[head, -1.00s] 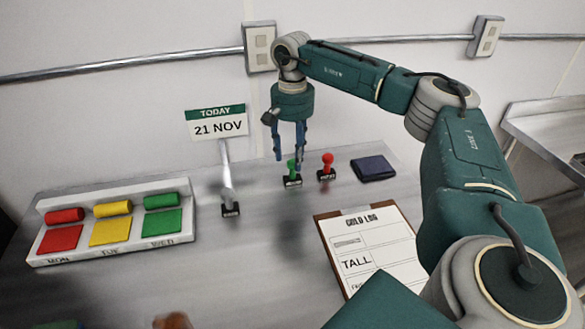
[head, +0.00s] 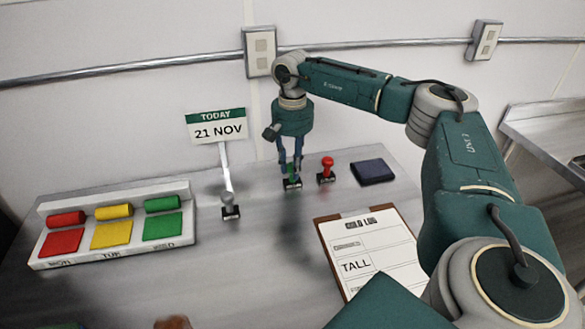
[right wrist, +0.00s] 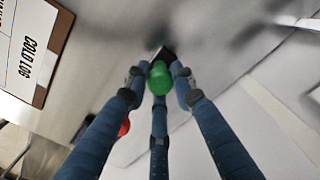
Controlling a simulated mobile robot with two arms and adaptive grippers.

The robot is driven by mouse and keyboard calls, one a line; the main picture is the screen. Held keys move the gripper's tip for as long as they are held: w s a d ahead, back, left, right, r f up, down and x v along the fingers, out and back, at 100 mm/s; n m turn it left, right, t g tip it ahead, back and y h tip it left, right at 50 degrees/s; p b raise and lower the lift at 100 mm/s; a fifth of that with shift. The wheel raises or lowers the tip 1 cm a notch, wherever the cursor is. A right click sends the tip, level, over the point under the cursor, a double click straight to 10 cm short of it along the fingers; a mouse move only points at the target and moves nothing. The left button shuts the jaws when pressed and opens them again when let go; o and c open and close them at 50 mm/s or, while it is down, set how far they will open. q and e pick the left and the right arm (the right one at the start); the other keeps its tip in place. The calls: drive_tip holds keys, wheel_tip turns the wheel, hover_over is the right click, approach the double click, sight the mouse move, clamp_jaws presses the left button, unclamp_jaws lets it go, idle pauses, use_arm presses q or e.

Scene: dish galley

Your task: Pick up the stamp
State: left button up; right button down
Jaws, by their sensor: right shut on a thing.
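A green-handled stamp (head: 292,183) with a dark base stands on the metal counter. My right gripper (head: 290,165) comes down over it from above, its blue fingers shut around the green handle. In the right wrist view the round green knob (right wrist: 160,77) sits between the fingertips, with the dark base beyond it. The base appears to be on the counter still. A red-handled stamp (head: 327,168) stands just right of it, apart from the fingers. My left gripper is not in view.
A dark blue pad (head: 372,171) lies right of the red stamp. A clipboard headed COLD LOG (head: 370,255) lies nearer. A rack with red, yellow and green pads (head: 112,250) fills the left. The date sign (head: 217,130) reads 21 NOV.

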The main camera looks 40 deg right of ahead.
sight(292, 164)
wheel_tip(292, 164, up, 20)
idle(0.6)
